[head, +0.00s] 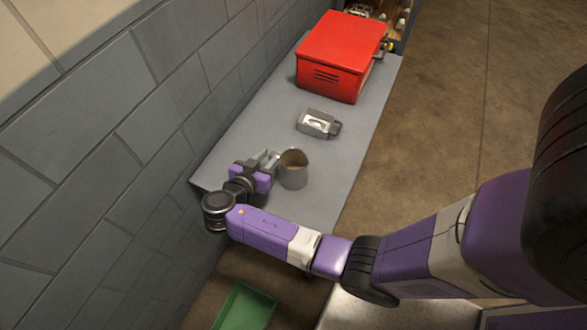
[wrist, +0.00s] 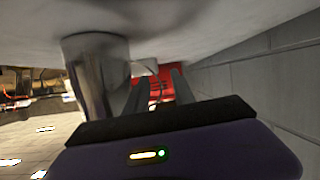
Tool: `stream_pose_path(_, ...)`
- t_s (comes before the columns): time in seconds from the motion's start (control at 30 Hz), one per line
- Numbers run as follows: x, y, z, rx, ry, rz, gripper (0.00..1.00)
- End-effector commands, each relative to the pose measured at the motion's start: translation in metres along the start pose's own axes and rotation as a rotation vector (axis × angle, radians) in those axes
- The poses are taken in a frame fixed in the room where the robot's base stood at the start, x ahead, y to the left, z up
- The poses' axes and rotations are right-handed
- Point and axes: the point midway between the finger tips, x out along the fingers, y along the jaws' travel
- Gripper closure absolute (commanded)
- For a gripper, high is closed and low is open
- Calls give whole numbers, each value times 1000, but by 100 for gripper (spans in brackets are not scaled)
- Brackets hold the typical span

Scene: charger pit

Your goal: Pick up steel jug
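The steel jug (head: 293,169) stands upright on the grey counter, near its front end. It is a grey metal cylinder with a brownish inside. My gripper (head: 268,160) is low over the counter, just left of the jug in the head view. In the wrist view, which is tilted and upside down, the jug (wrist: 98,75) is left of my gripper's two fingers (wrist: 158,88). The fingers are apart, with no jug body between them. The left finger is close to or overlaps the jug's side; I cannot tell whether they touch. The jug's handle is not clear in either view.
A small grey case (head: 318,123) lies farther back on the counter (head: 250,125). A red metal box (head: 340,57) stands behind it. A grey block wall (head: 150,110) borders the counter's left side. A green bin (head: 245,307) is below the front end. Open floor lies right.

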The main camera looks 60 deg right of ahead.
Motion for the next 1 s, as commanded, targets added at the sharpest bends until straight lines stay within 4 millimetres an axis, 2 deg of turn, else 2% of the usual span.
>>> stream_pose_path(0.1,0,0,0,0,0,0,72)
stream_pose_path(0.23,0,0,0,0,0,0,97)
stream_pose_path(0.27,0,0,0,0,0,0,100)
stream_pose_path(1.0,0,0,0,0,-1,-1,100)
